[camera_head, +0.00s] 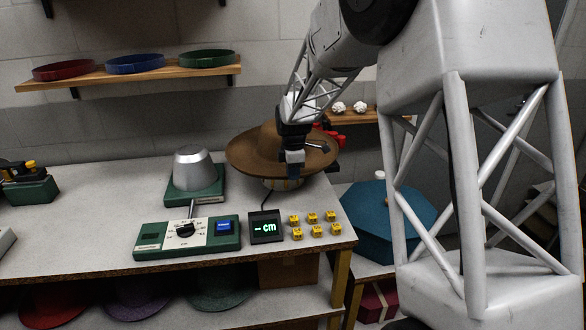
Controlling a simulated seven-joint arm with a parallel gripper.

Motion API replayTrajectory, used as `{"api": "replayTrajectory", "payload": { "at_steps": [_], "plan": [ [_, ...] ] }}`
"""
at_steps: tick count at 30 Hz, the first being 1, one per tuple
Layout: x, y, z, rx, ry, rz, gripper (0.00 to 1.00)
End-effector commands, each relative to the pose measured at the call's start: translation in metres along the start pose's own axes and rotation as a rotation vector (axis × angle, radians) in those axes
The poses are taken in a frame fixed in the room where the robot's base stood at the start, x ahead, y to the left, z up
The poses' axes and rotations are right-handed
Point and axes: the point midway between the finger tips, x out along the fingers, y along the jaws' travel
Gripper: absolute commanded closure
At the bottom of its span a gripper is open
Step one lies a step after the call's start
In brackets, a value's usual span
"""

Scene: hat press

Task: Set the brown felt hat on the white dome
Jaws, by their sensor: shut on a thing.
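The brown felt hat (248,152) is at the back right of the workbench, with its wide brim spread out and its crown up. My gripper (292,168) reaches down in front of the crown and is shut on the hat at the near side of its brim. A pale round base with yellowish marks (270,184) shows just under the brim. No white dome is plainly visible; the hat hides whatever is beneath it, and I cannot tell whether the hat rests on it.
A grey metal cone (194,168) on a green base stands left of the hat. In front are a control box (160,241), a small "cm" display (266,227) and several yellow blocks (313,218). A blue-green box (385,215) sits to the right, lower down.

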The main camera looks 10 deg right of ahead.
Motion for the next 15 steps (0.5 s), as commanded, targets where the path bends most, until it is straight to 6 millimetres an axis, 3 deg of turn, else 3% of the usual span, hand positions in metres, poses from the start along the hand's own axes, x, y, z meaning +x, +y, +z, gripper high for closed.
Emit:
{"api": "replayTrajectory", "payload": {
  "at_steps": [15],
  "plan": [
    [0.029, -0.001, 0.0, 0.0, 0.0, -0.001, 1.0]
  ]
}}
